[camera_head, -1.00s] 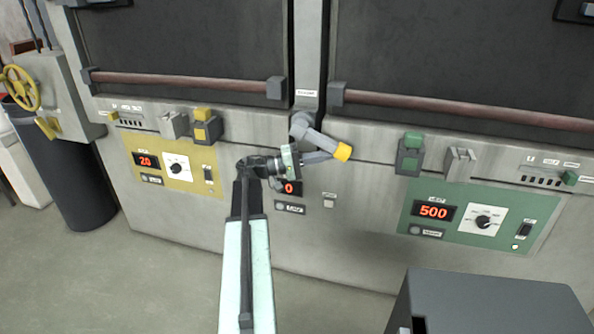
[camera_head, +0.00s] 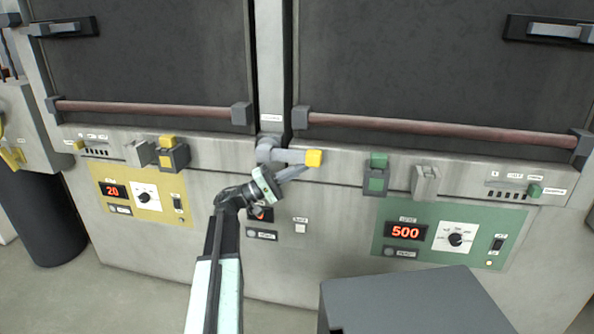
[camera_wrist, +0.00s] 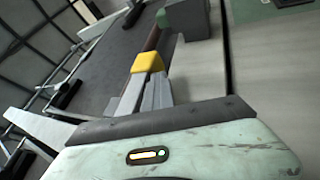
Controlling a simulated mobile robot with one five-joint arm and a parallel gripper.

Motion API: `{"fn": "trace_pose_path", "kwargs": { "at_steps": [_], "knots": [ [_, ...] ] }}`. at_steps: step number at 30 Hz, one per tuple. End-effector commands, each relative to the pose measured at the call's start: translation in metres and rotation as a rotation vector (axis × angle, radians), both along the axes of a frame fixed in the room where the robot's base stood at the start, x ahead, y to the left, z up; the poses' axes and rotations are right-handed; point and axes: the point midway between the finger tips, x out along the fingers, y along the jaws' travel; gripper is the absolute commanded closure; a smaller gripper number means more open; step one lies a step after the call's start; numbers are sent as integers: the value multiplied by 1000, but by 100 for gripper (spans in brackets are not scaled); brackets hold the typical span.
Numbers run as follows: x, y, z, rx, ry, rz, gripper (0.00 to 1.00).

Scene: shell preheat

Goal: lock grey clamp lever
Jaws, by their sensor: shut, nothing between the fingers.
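The grey clamp lever (camera_head: 290,156) sits on the post between the two furnace doors. It points right, almost level, and ends in a yellow tip (camera_head: 314,158). In the wrist view the yellow tip (camera_wrist: 148,62) shows just beyond my fingers, with the grey lever bar (camera_wrist: 128,97) beside them. My gripper (camera_head: 303,169) is shut and empty, with its fingers close against the underside of the lever. Whether they touch it I cannot tell for sure. The lever's pivot end (camera_head: 267,146) shows at the left, at the foot of the post.
A yellow panel (camera_head: 168,208) lies left and a green panel (camera_head: 390,212) reading 500 lies right. A green-topped block (camera_head: 378,178) and a grey bracket (camera_head: 426,180) stand right of the lever. A dark grey box (camera_head: 410,300) stands in front at lower right.

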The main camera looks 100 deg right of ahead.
Motion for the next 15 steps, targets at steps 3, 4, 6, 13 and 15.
{"fn": "trace_pose_path", "kwargs": {
  "at_steps": [3,4,6,13,15],
  "knots": [
    [-3,1,1,-1,3,-6,100],
    [-3,1,1,-1,3,-6,100],
    [-4,1,1,-1,3,-7,100],
    [-2,1,-16,-1,2,-4,100],
    [-1,0,-31,0,2,-1,100]
  ]
}}
